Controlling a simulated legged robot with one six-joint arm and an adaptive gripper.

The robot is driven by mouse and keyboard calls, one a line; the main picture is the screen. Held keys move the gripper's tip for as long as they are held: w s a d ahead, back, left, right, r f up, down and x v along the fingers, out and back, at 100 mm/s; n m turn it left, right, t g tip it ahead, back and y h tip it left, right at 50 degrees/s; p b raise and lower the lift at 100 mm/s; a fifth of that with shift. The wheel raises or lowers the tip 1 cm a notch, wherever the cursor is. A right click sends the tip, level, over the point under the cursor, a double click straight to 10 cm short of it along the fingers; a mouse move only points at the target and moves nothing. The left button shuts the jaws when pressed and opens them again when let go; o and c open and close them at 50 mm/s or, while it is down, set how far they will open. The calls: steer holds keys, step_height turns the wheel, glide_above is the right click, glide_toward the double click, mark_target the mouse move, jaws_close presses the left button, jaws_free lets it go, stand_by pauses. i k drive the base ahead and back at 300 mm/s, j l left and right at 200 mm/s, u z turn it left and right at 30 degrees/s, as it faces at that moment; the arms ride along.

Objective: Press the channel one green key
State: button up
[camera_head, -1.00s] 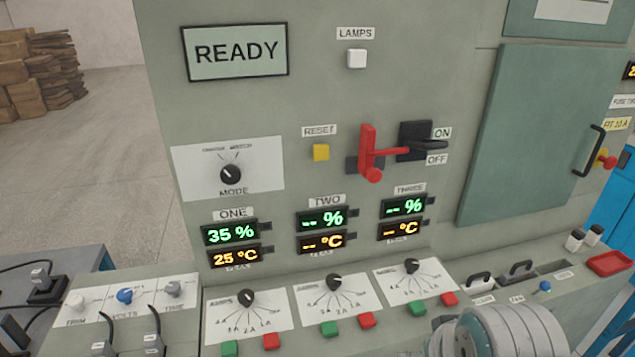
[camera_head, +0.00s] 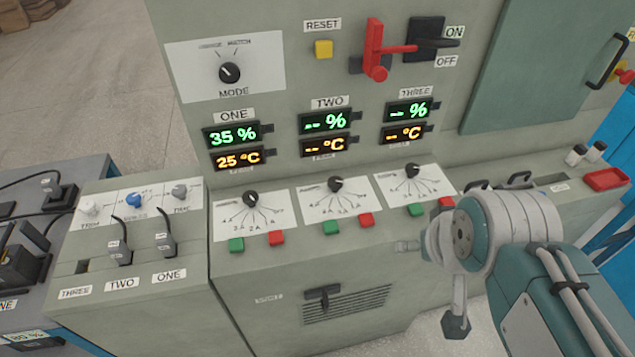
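The ONE display reads 35 % and 25 °C. My gripper (camera_head: 436,245) is at the right, in front of the cabinet, well to the right of the green key and apart from it. My wrist and arm hide part of it, and its finger opening cannot be made out.
Channels two and three have their own green keys (camera_head: 331,227) and red keys. A red lever (camera_head: 376,50) juts out above the displays. Left are two plugged cables on a side panel (camera_head: 141,278). A dark handle (camera_head: 322,294) sticks out below the keys. A red tray (camera_head: 607,179) lies right.

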mark_target(236, 245)
steer(key=u, duration=1.35)
